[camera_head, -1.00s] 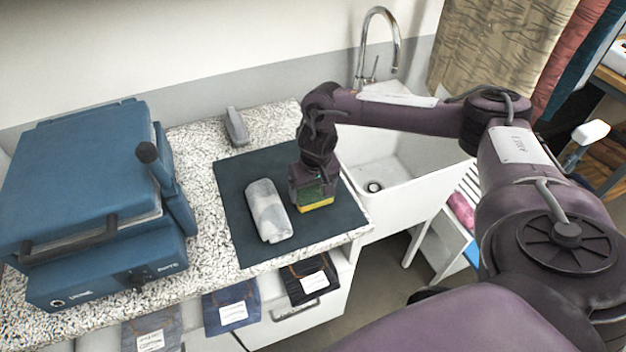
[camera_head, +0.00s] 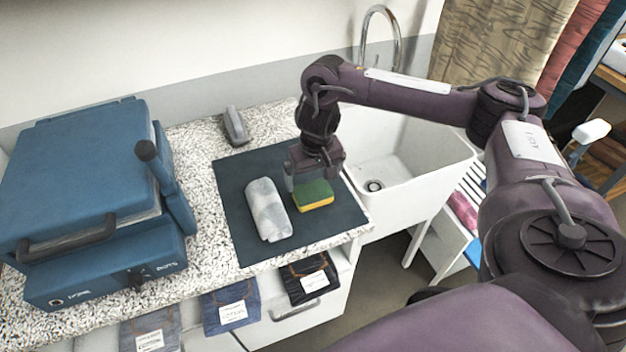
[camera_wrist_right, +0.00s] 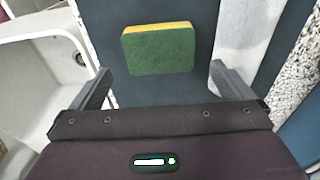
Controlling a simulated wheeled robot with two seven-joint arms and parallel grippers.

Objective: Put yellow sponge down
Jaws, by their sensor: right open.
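The yellow sponge (camera_head: 313,196), with a green top, lies on the dark mat (camera_head: 240,178), to the right of a rolled grey-white cloth (camera_head: 267,209). My right gripper (camera_head: 312,180) is open just above and behind the sponge, apart from it. In the right wrist view the sponge (camera_wrist_right: 158,48) lies flat, green side up, beyond the two spread fingertips (camera_wrist_right: 160,82), with nothing between them. My left gripper is not in view.
A blue heat press (camera_head: 85,190) stands on the speckled counter at left. A grey handheld object (camera_head: 236,126) lies behind the mat. A white sink (camera_head: 400,165) with a tap is at right. Labelled denim pieces hang at the counter's front.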

